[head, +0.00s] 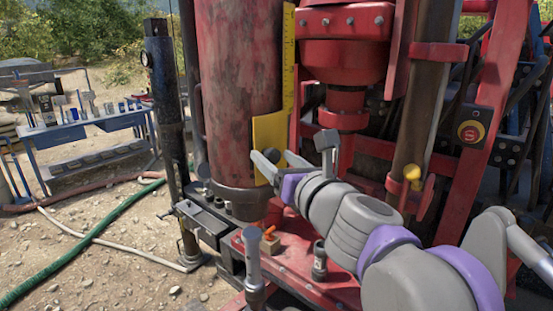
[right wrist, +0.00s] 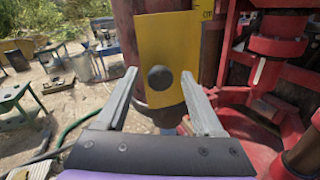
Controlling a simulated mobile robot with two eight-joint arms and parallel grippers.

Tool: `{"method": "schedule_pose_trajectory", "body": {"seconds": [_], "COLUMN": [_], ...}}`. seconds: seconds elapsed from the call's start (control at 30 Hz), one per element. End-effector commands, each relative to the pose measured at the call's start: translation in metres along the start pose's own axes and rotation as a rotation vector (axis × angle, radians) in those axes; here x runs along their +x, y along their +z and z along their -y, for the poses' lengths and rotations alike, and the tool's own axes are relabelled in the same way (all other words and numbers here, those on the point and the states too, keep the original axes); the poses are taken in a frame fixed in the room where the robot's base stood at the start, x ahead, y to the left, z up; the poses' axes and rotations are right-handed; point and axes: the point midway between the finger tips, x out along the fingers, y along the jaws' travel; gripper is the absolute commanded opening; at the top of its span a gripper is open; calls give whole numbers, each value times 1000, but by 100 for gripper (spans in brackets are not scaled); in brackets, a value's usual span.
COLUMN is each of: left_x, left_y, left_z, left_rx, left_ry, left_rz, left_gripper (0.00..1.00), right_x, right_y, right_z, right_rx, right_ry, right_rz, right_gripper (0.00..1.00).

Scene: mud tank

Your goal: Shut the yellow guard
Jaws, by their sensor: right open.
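The yellow guard (head: 268,133) is a flat plate standing upright against the lower part of the worn red cylinder. In the right wrist view the guard (right wrist: 178,45) fills the upper middle, with a round dark knob (right wrist: 160,77) on its face. My right gripper (head: 279,159) is open and faces the plate. In the right wrist view its fingers (right wrist: 158,75) lie to the left and right of the knob. I cannot tell whether they touch it. The guard's lower part is partly hidden by my gripper in the head view. My left gripper is not in view.
The red cylinder (head: 235,60) stands behind the guard, with a yellow scale strip (head: 289,60) beside it. Red frame parts and pipes crowd the right. A red stop button (head: 471,132) is at far right. A blue bench (head: 85,127) and green hose (head: 90,240) are left.

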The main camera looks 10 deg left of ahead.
Motion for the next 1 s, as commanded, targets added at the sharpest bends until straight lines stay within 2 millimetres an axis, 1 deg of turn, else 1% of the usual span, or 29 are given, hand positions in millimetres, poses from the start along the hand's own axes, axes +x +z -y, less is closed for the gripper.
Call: {"method": "schedule_pose_trajectory", "body": {"seconds": [0.13, 0.23, 0.5, 0.6, 0.7, 0.83, 1.0], "left_x": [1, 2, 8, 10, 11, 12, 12], "left_y": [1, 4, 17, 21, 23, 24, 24], "left_z": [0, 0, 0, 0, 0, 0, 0], "left_rx": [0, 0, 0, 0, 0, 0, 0], "left_ry": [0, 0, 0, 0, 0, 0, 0], "left_rz": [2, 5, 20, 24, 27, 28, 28], "left_gripper": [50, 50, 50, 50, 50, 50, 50], "right_x": [-5, -17, -71, -88, -99, -107, -108], "right_y": [0, -1, -3, -2, -2, -1, 0], "right_z": [0, 0, 1, 1, 1, 0, 0], "right_rx": [0, 1, 1, 1, 1, 1, 0], "right_ry": [-1, -1, -2, -3, -1, 0, 0], "right_rz": [-1, -1, -2, -2, -1, -1, 0], "right_gripper": [69, 69, 69, 69, 69, 69, 69]}}
